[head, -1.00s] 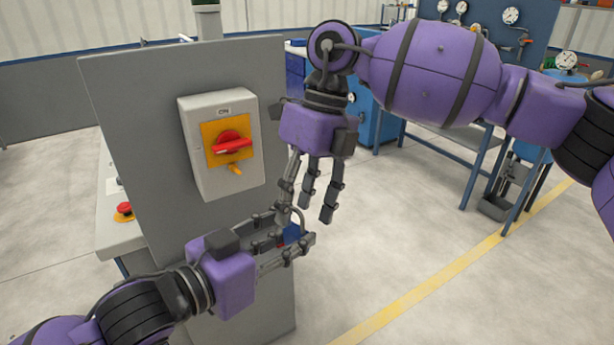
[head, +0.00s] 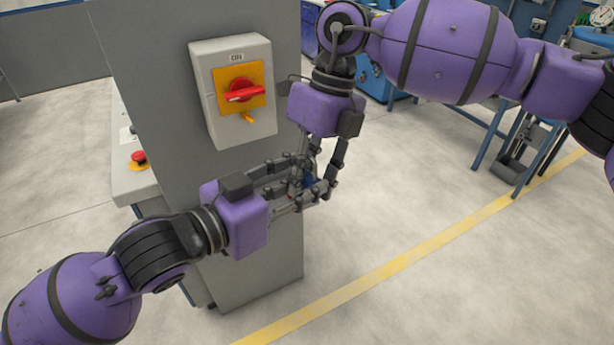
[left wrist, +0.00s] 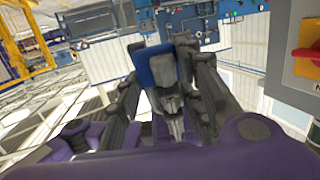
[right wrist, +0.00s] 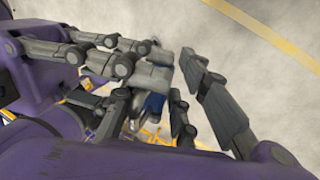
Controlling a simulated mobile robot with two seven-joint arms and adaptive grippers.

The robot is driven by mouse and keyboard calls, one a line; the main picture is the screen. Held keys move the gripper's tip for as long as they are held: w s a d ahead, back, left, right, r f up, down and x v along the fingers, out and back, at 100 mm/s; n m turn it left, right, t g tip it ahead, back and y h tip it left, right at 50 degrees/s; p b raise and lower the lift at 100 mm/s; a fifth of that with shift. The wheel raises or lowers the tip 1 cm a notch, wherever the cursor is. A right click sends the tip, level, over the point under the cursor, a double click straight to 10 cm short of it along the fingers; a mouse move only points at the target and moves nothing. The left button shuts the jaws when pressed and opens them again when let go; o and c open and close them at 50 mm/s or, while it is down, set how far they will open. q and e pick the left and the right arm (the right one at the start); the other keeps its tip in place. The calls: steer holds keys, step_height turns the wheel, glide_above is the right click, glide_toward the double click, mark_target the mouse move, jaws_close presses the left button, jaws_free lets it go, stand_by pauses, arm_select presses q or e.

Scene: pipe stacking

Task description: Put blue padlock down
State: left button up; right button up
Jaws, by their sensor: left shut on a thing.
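A blue padlock (head: 308,182) is mostly hidden among the fingers of both my grippers, in front of the grey cabinet panel. My left gripper (head: 316,190) reaches in from the left and is shut on it. The blue body shows between fingers in the left wrist view (left wrist: 150,66). My right gripper (head: 318,174) points down from above, its bent fingers around the same spot. In the right wrist view, the padlock (right wrist: 154,104) lies among dark fingers. I cannot tell whether the right fingers touch it.
A grey switch box (head: 235,90) with a red rotary handle (head: 245,93) is on the cabinet panel (head: 150,85), just above my left gripper. A red button (head: 138,158) sits on the cabinet's side ledge. Open floor with a yellow line (head: 400,258) lies to the right.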

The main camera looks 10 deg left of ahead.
stand_by(0.3)
arm_select(q)
steer(key=o, duration=1.3)
steer(key=s+a+f+n+y, duration=0.2)
steer(key=a+f+n, duration=0.1)
steer(key=f, duration=0.5)
steer(key=s+a+f+n+g+y, duration=0.1)
steer(key=s+a+f+n+y, duration=0.1)
steer(key=f, duration=0.6)
steer(key=s+a+f+n+y, duration=0.1)
steer(key=s+a+f+n, duration=0.2)
steer(key=f, duration=0.5)
steer(key=s+a+f+g+y, duration=0.1)
steer(key=s+a+f, duration=0.1)
steer(key=s+f, duration=0.3)
steer(key=s+a+f+g+y, duration=0.1)
steer(key=s+a+f+y, duration=0.1)
steer(key=s+f, duration=0.4)
steer(key=s+a+f+g+y, duration=0.1)
steer(key=s+f, duration=0.4)
steer(key=f, duration=0.5)
steer(key=shift+s+a+y, duration=0.15)
steer(key=shift+a+y, duration=0.45)
steer(key=shift+a, duration=0.05)
